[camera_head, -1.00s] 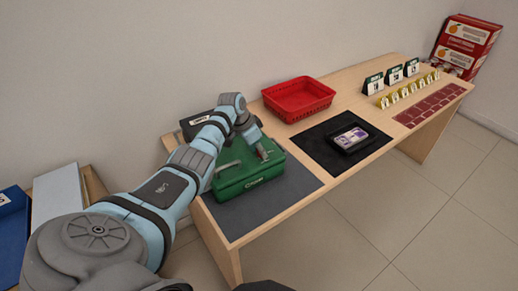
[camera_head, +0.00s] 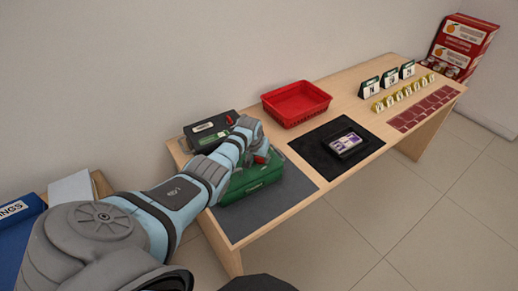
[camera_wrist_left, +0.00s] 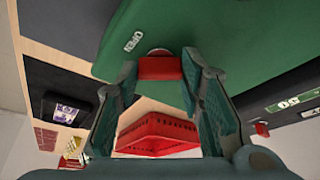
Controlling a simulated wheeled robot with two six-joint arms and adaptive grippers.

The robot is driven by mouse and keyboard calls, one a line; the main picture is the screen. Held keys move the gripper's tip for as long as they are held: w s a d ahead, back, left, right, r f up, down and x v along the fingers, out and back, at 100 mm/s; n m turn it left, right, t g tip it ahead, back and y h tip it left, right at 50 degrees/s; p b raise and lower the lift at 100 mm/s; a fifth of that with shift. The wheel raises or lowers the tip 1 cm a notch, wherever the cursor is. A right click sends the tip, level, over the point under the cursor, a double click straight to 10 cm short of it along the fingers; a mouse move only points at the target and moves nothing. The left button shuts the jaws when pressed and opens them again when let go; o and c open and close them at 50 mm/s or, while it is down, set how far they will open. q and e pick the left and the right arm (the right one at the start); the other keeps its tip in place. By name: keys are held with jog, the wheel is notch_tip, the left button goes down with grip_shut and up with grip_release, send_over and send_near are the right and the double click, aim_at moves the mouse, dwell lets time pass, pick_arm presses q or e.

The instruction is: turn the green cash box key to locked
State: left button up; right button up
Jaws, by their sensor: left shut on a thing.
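The green cash box (camera_head: 262,182) stands on the dark grey mat at the near left of the table. The red key head (camera_wrist_left: 160,68) sits in a round silver lock, between my left gripper's fingers. My left gripper (camera_wrist_left: 159,80) is shut on this key; in the head view the gripper (camera_head: 257,152) is over the box and my arm hides part of it. My right gripper is not in view.
A dark box (camera_head: 205,128) with a white label stands just behind the green one. A red basket (camera_head: 296,103) is behind, and a black mat (camera_head: 318,150) with a purple-and-white item (camera_head: 345,142) lies to the right. Small stands and cards fill the far right.

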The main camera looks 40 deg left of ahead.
pick_arm(q)
jog(key=n+y, duration=0.1)
jog(key=n, duration=0.1)
jog(key=shift+w+d+n, duration=0.1)
jog(key=shift+n, duration=0.3)
jog(key=shift+f+n+g+y, duration=0.1)
jog(key=shift+n+g+y, duration=0.25)
jog(key=shift+n, duration=0.55)
jog(key=shift+w+f+n+g+y+b, duration=0.15)
jog(key=shift+n+g+y+b, duration=0.2)
jog(key=shift+n+b, duration=0.9)
jog(key=shift+n+g+b, duration=0.4)
jog(key=shift+n+b, duration=0.55)
jog(key=shift+b, duration=0.1)
jog(key=shift+d+n+g+y+b, duration=0.1)
jog(key=shift+n+g+y+b, duration=0.2)
jog(key=shift+n+b, duration=0.4)
jog(key=shift+r, duration=0.2)
jog(key=o, duration=1.2)
jog(key=shift+c, duration=0.2)
